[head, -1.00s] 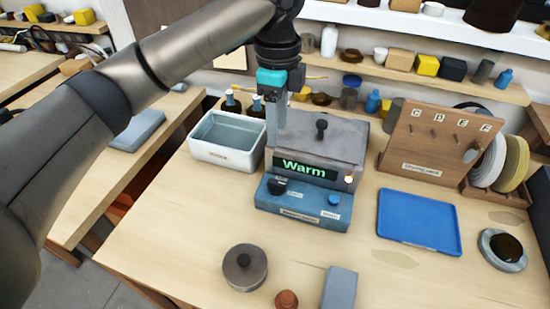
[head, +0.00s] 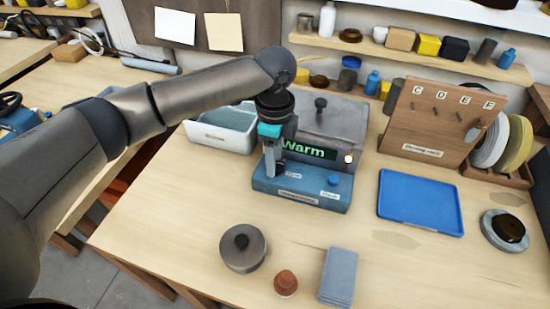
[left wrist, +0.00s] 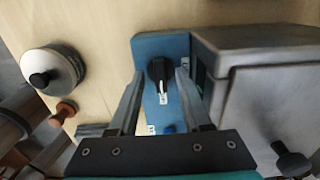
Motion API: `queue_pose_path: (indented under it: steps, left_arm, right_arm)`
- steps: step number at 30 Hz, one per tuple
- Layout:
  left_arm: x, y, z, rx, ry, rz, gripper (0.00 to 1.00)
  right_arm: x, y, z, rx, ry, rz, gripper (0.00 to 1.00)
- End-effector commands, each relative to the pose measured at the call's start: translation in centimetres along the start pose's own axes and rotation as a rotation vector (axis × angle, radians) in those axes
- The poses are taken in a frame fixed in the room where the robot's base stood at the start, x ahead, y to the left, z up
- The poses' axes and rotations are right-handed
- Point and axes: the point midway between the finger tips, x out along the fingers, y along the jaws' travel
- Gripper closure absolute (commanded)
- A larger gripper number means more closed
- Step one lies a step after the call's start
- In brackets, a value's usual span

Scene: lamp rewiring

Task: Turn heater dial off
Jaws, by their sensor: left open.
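In the left wrist view the black heater dial (left wrist: 157,69) with a white pointer sits on the blue base (left wrist: 146,48). My left gripper (left wrist: 159,76) is open, with its fingers on either side of the dial; contact cannot be told. In the head view the left gripper (head: 274,170) hides the dial. My right gripper is not in view.
A blue button (head: 333,180) is on the base's right end. A white basin (head: 222,137) stands left of the heater, a blue tray (head: 420,203) right. A round lidded pot (head: 243,250), a brown knobbed piece (head: 286,283) and a grey block (head: 338,277) lie in front.

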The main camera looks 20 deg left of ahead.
Motion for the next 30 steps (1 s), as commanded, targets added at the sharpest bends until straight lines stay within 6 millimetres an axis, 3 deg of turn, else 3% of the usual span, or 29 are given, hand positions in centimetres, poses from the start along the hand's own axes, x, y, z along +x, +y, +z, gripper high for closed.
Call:
queue_pose_path:
  steps: [9, 21, 30]
  left_arm:
    - [0.19, -0.02, -0.03, 0.0, 0.0, -0.001, 0.53]
    - [0.14, -0.02, -0.03, 0.001, 0.0, -0.001, 0.98]
    - [0.13, -0.02, -0.03, 0.001, 0.0, -0.001, 1.0]
  right_arm:
    - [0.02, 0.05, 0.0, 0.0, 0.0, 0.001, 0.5]
    - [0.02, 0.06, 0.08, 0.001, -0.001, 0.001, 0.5]
    - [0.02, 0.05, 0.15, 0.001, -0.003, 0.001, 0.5]
